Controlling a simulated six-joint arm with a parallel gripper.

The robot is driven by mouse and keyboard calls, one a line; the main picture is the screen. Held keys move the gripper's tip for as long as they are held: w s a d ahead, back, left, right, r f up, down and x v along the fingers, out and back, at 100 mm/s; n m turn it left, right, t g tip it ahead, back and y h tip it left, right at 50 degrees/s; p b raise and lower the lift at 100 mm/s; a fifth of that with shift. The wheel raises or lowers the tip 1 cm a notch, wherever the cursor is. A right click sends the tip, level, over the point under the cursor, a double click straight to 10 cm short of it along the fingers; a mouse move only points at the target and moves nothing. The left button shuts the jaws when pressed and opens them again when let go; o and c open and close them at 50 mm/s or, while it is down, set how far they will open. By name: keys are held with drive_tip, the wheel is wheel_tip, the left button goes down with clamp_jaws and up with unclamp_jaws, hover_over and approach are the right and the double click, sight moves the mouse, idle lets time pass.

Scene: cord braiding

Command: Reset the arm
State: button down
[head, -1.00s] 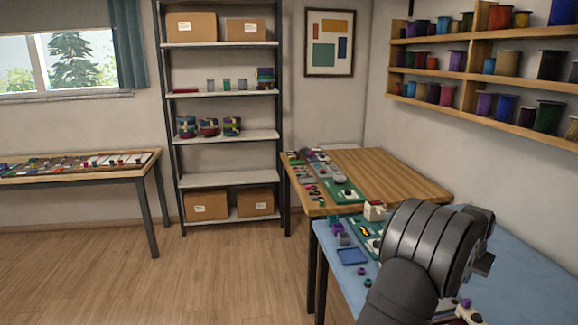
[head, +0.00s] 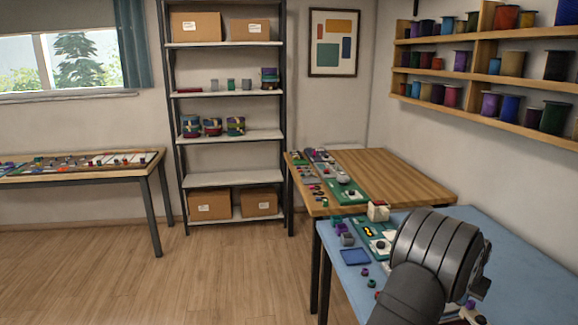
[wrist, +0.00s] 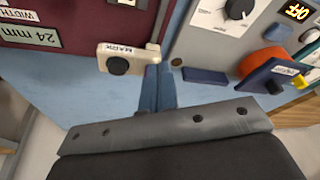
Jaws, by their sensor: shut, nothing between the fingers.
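My arm shows at the lower right of the head view, over the blue table (head: 480,228). In the wrist view my gripper (wrist: 158,72) has its two narrow blue fingers together, with nothing between them. The fingertips are beside a cream box marked "MARK" (wrist: 128,50) with a round dark button. I cannot tell whether they touch it. The fingertips are hard to make out in the head view, where the arm hides them.
A panel reading "24 mm" (wrist: 30,35) is at the wrist view's upper left. A white dial (wrist: 238,10), a blue block (wrist: 204,76) and a red-orange knob (wrist: 262,62) are at right. A wooden table (head: 400,172) adjoins the blue table; wall shelves (head: 490,85) hold spools.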

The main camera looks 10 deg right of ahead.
drive_tip(key=shift+f, duration=1.4)
wheel_tip(320, 180, up, 11)
approach(462, 311)
drive_tip(key=x, duration=0.3)
drive_tip(key=a+x, duration=0.1)
drive_tip(key=x, duration=0.1)
drive_tip(key=shift+w+f, duration=0.15)
drive_tip(key=shift+f, duration=0.25)
drive_tip(key=shift+d+f, duration=0.1)
drive_tip(key=shift+d, duration=0.5)
drive_tip(key=shift+a, duration=3.4)
drive_tip(key=shift+d, duration=0.15)
